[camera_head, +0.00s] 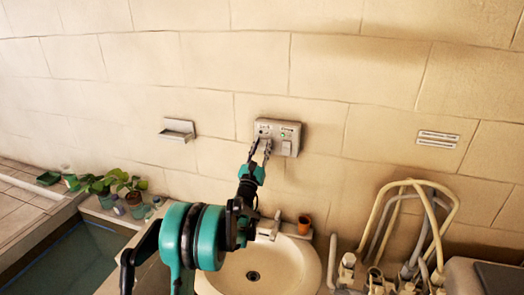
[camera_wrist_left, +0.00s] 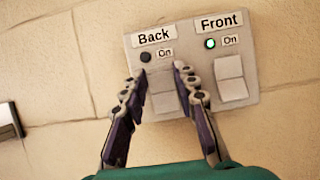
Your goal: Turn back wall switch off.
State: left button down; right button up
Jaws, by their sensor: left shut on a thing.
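A grey switch panel (camera_head: 295,140) is on the stone wall; it also shows in the left wrist view (camera_wrist_left: 193,52). Its left half is labelled Back, with a dark indicator light (camera_wrist_left: 145,57) beside "On". Below is the Back switch (camera_wrist_left: 164,98), a pale rocker. The right half is labelled Front, with a green lit indicator (camera_wrist_left: 210,43) and a rocker switch (camera_wrist_left: 231,80). My left gripper (camera_head: 261,149) is at the panel's left half. In the left wrist view its fingers (camera_wrist_left: 160,70) lie either side of the Back switch, shut on it. My right gripper is out of view.
A washbasin (camera_head: 300,262) with a tap (camera_head: 276,224) and a small orange cup (camera_head: 304,224) stands below. Looped hoses (camera_head: 425,195) rise at right. A soap ledge (camera_head: 177,130) is left of the panel. Potted plants (camera_head: 125,183) stand beside a water tank (camera_head: 75,258).

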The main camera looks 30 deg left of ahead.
pick_arm(q)
jog(key=c, duration=1.2)
grip_release()
jog(key=shift+o, duration=0.2)
jog(key=v, duration=1.2)
